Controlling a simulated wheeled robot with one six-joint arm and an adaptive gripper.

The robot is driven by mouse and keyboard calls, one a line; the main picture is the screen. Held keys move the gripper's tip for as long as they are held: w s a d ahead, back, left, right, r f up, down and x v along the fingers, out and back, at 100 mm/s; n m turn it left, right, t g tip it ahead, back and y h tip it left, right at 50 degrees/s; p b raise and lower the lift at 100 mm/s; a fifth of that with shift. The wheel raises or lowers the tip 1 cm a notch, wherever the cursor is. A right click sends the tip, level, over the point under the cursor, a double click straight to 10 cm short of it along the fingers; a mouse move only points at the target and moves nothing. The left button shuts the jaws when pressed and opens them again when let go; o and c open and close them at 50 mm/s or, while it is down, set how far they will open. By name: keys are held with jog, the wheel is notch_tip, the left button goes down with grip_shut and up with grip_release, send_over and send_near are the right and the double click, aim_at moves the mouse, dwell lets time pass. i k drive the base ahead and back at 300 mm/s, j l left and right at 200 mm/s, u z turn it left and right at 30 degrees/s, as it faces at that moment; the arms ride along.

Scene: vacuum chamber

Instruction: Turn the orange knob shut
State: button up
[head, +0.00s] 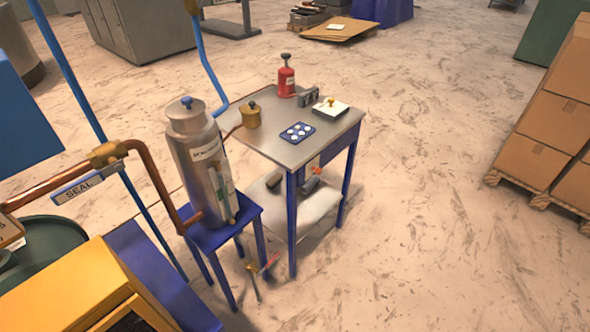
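I cannot tell for certain which part is the orange knob. A small yellow-orange knob-like piece (331,101) stands on a white-topped dark box (331,110) on the metal table (341,135). A small orange-red part (317,170) also shows below the tabletop, beside a pale panel; its shape is too small to make out. A brass fitting (105,154) sits on the copper pipe at the left, by a tag reading SEAL (80,187). How far any of these is turned cannot be seen. My gripper is not in view.
A silver canister (200,165) with a blue top knob stands on a blue stand left of the table. A red bottle (286,78), brass pot (251,115) and blue tray (297,133) stand on the table. Cardboard boxes (548,120) stand right. Floor between is clear.

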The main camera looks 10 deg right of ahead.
aim_at(318, 171)
jog(key=i+l+z, duration=0.2)
jog(key=i, duration=0.35)
jog(key=i+z, duration=0.25)
jog(key=i, duration=0.3)
